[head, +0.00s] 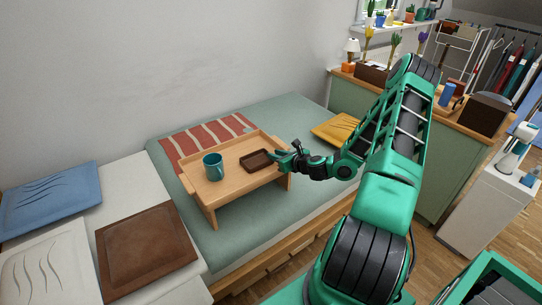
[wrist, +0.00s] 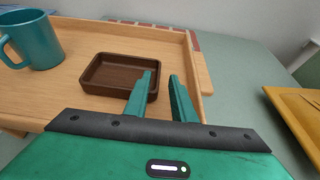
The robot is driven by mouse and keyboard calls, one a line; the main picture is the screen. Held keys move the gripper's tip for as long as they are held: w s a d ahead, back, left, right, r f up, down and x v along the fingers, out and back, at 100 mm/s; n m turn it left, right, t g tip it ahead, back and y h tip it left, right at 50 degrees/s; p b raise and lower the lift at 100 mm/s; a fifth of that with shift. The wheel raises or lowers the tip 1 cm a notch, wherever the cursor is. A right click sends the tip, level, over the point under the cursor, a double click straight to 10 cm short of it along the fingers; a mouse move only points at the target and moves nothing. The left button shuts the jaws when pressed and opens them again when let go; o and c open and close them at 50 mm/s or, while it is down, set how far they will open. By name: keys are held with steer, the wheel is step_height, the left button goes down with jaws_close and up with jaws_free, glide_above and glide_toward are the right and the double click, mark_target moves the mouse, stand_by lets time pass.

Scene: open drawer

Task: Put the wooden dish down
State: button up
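The wooden dish (head: 256,160) is a dark brown, shallow rectangular dish. It sits level and looks empty on a light wooden bed tray (head: 230,178). It also shows in the wrist view (wrist: 110,76). My gripper (head: 274,154) is at the dish's right end. In the wrist view my gripper's two green fingers (wrist: 161,76) are apart, with a gap between them. The left finger overlaps the dish's right end and the right finger is outside it. The dish's right edge shows in the gap; I cannot tell whether a finger touches it.
A teal mug (head: 213,166) stands on the bed tray, left of the dish. The bed tray stands on a green bed (head: 288,118) beside a red striped cloth (head: 190,143). A yellow cushion (head: 337,128) lies to the right. Bare tray surface lies between mug and dish.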

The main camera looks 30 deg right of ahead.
steer(key=v, duration=0.9)
steer(key=s+a+r+n+g+y, duration=0.25)
steer(key=a+n, duration=0.25)
steer(key=n, duration=0.3)
steer(key=s+a+r+n+g+y, duration=0.1)
steer(key=s+a+n+g, duration=0.35)
steer(key=n, duration=0.45)
steer(key=s+r+n+g+h, duration=0.2)
steer(key=s+r+n, duration=0.4)
steer(key=s+r, duration=0.4)
steer(key=s+a+r+n+g+h, duration=0.1)
steer(key=s+r+n+g, duration=0.3)
steer(key=s+r, duration=0.6)
steer(key=s+n, duration=0.2)
steer(key=s, duration=0.3)
steer(key=shift+s+a+g+h, duration=0.2)
steer(key=shift+a+g+h, duration=0.1)
steer(key=shift+h, duration=0.05)
